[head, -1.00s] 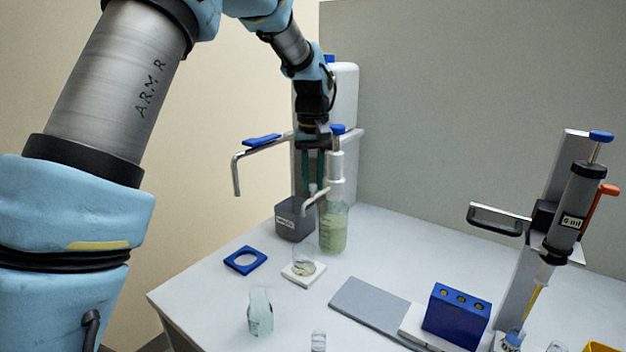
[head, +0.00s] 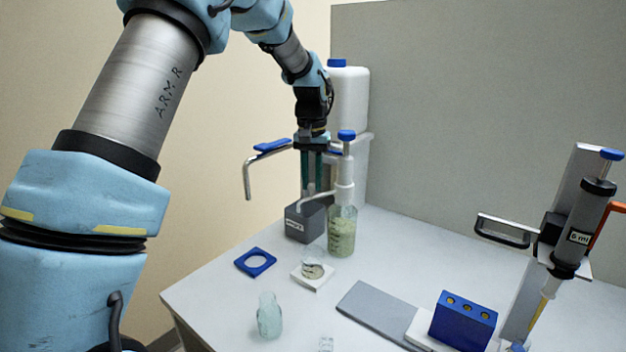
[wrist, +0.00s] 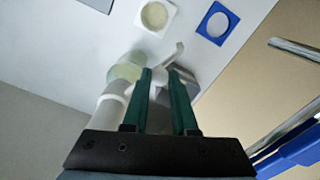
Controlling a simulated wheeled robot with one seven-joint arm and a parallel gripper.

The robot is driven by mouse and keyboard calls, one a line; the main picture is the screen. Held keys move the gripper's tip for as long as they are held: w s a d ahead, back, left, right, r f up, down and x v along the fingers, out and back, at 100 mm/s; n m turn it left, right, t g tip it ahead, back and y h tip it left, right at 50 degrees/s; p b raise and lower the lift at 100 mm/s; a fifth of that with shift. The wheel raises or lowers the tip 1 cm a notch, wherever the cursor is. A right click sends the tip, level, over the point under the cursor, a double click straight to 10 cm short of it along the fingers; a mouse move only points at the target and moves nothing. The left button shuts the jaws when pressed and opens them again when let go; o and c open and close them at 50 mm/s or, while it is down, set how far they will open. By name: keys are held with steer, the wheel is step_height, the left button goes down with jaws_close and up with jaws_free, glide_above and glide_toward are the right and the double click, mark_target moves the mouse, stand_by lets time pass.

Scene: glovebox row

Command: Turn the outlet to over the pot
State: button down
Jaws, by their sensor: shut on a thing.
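The outlet (head: 316,199) is a thin white spout on the white pump of a glass bottle (head: 341,238) with pale green contents. My gripper (head: 313,192) points down with its dark green fingers shut on the outlet; the wrist view shows the spout (wrist: 174,54) poking out beyond the fingers (wrist: 163,85). The outlet's tip points left and toward the front, above the grey labelled box (head: 304,226) rather than the pot. The pot (head: 312,269), a small clear glass dish, sits on a white square at the front; it also shows in the wrist view (wrist: 154,15).
A chrome tap arm with a blue lever (head: 272,146) is left of my gripper, and a white tank (head: 348,95) is behind. A blue ring holder (head: 256,262), glass flask (head: 269,316), grey mat (head: 375,314) and blue block (head: 463,320) stand in front. A syringe stand (head: 577,230) is at right.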

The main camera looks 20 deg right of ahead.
steer(key=c, duration=0.7)
jaws_free()
steer(key=shift+r, duration=0.1)
step_height(320, 180, up, 11)
steer(key=shift+f+b, duration=0.15)
steer(key=shift+b, duration=0.8)
